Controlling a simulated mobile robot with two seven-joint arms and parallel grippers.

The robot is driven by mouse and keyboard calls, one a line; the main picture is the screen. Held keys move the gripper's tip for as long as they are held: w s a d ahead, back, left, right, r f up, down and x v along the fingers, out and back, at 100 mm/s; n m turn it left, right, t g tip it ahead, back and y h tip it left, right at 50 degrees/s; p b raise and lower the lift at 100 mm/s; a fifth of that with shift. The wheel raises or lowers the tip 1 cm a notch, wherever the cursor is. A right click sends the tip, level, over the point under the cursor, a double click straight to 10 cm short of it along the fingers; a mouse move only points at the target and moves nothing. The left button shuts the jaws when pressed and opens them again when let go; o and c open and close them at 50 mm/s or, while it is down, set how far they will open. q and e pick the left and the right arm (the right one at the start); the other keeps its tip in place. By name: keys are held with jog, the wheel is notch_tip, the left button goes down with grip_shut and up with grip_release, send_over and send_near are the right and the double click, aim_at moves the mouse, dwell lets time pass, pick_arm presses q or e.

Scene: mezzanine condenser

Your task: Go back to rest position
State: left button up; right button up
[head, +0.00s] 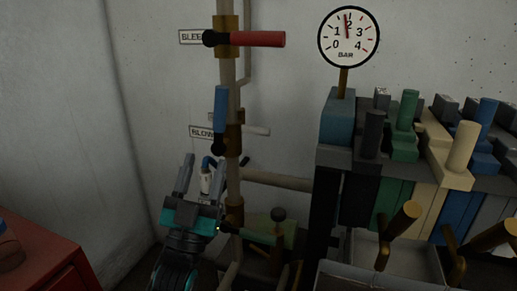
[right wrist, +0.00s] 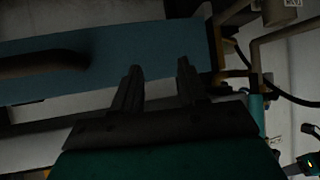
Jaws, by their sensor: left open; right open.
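My left gripper (head: 205,160) is at lower middle in the head view, its two fingers apart and pointing up. It is beside the vertical pipe (head: 228,95), below the lever with the blue grip (head: 220,103). A small white fitting with a blue tube (head: 206,182) shows between the fingers; I cannot tell whether they touch it. My right gripper (right wrist: 159,65) shows in the right wrist view, fingers apart, with nothing between them. A broad blue surface (right wrist: 115,55) lies beyond it. The right gripper is not seen in the head view.
A lever with a red grip (head: 258,39) points right at the BLEED label. A round gauge (head: 348,37) reads about 2 bar. Coloured blocks with upright handles (head: 430,190) fill the right side. A red cabinet (head: 45,255) stands lower left.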

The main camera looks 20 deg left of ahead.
pick_arm(q)
jog(key=s+d+f+g+h+p, duration=0.25)
jog(key=f+g, duration=0.55)
jog(key=f, duration=0.8)
jog(key=s+d+f+g+p, duration=0.2)
jog(key=s+d+f+g, duration=0.2)
jog(key=s+f+g, duration=0.4)
jog(key=s+f, duration=0.5)
jog(key=f, duration=0.1)
jog(key=shift+f+m, duration=0.3)
jog(key=shift+f, duration=0.05)
pick_arm(e)
jog(key=r, duration=0.1)
jog(key=d+r, duration=0.1)
jog(key=r, duration=0.1)
jog(key=shift+s+d+h, duration=0.35)
jog(key=shift+h, duration=0.05)
jog(key=shift+s+a+f, duration=0.1)
jog(key=shift+a, duration=0.05)
jog(key=shift+s, duration=0.1)
